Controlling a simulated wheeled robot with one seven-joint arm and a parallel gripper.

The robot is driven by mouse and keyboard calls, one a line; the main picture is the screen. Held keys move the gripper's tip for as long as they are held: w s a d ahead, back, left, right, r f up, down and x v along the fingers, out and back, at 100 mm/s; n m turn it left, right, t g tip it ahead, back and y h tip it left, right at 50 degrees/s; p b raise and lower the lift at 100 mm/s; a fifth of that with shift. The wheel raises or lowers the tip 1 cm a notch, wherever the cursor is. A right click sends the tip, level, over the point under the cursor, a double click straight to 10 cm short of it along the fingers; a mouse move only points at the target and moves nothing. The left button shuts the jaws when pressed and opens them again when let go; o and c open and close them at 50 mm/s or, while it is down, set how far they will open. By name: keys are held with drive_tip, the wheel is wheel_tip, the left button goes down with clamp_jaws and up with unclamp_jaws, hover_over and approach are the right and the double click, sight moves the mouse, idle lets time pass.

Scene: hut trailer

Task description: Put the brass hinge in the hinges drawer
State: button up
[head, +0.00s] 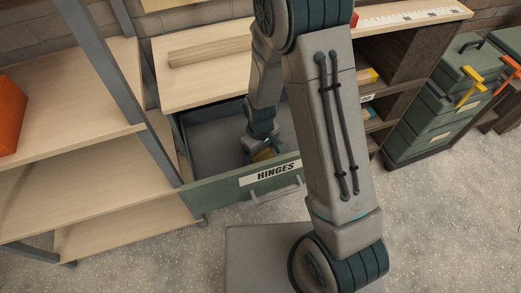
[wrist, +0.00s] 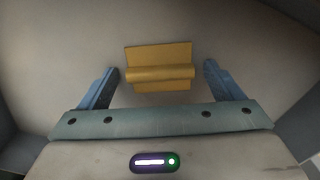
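The hinges drawer (head: 214,188) is pulled open, with a green front, a grey handle and a white label reading HINGES. My gripper (head: 262,150) reaches down inside the drawer in the head view. In the wrist view my gripper (wrist: 161,84) has its two blue fingers spread wide. The brass hinge (wrist: 158,72) lies on a pale flat surface between and just beyond the fingertips, with a gap on both sides. My arm hides part of the drawer.
A workbench (head: 185,92) with a wooden strip (head: 210,51) stands above the drawer. An open shelf (head: 75,150) with an orange box (head: 8,115) is at the left. Green toolboxes (head: 425,125) stand at the right. Dark walls edge the wrist view.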

sight(261, 153)
drive_tip(key=shift+r, duration=0.1)
wheel_tip(261, 153, up, 12)
drive_tip(key=p, duration=0.1)
drive_tip(key=s+d+r+m+t, duration=0.1)
drive_tip(key=s+d+r+m, duration=0.3)
drive_tip(key=s+d+r, duration=0.2)
drive_tip(key=s+d+r+m+t, duration=0.1)
drive_tip(key=s+d+r+m, duration=0.3)
drive_tip(key=r, duration=0.6)
drive_tip(key=shift+s+d+t, duration=0.3)
drive_tip(key=shift+s+d, duration=0.6)
drive_tip(key=shift+s, duration=0.2)
